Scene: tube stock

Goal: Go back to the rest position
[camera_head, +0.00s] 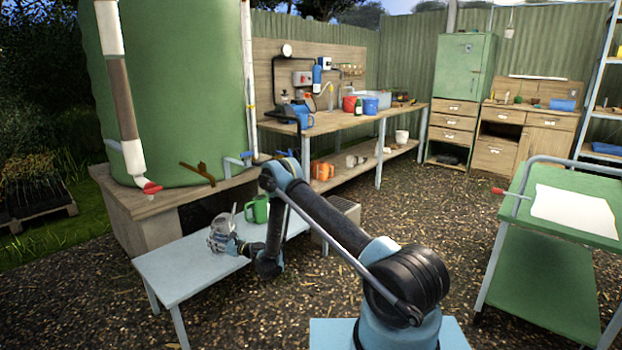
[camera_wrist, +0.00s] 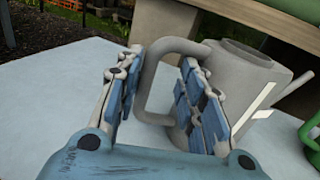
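A grey can (camera_head: 217,229) with a loop handle and a thin spout or rod stands upright on the pale blue table (camera_head: 180,268), at the left in the head view. In the wrist view the grey can (camera_wrist: 240,85) fills the right half, its handle towards me. My gripper (camera_head: 236,246) is low over the table, right beside the can. In the wrist view my gripper (camera_wrist: 164,62) has its two fingers spread on either side of the handle. Gaps show between handle and fingers, and I see no grip. The can's far side is hidden.
A large green tank (camera_head: 175,90) on a stone base rises behind. A wooden workbench (camera_head: 350,118) with tools is farther back, and a green table (camera_head: 545,235) is right. Gravel lies open between.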

